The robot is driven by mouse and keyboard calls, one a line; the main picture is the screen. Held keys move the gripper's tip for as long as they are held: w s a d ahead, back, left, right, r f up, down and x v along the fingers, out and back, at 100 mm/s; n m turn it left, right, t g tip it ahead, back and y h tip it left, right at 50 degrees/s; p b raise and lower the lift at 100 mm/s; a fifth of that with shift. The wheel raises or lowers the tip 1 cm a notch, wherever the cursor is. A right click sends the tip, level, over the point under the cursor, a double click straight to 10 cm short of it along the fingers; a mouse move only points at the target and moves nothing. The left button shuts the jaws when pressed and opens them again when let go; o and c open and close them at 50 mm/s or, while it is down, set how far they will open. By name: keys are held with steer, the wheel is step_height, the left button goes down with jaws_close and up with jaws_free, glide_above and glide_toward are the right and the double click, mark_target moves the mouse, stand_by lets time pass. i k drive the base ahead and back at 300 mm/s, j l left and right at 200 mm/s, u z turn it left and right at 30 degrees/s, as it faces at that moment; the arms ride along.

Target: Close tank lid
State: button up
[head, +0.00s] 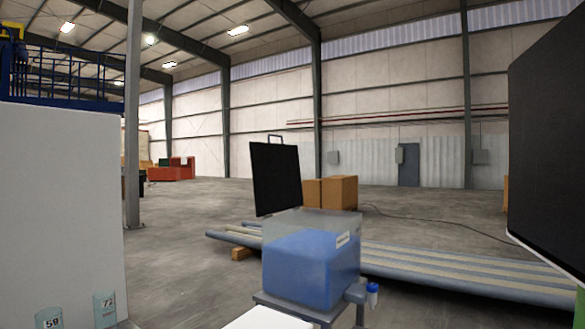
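The tank (312,268) is a translucent box holding blue liquid, with a small white label on its side. It stands on a grey stand (300,308) at the lower middle. Its lid (275,180) is a black flat panel standing up, tilted slightly back, at the tank's far left edge, so the tank is open. A thin dark handle (275,137) sticks up above the lid's upper edge. The hinge is too small to make out. My gripper is not in view.
A small outlet with a blue-and-white piece (372,295) juts from the tank's lower right. Long grey pipes (450,268) lie on the floor behind. A large white panel (60,210) blocks the left; a large black panel (550,140) blocks the right. Cardboard boxes (338,192) stand beyond.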

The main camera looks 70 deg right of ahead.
mark_target(276, 171)
steer(key=i+z, duration=0.2)
steer(key=z, duration=1.55)
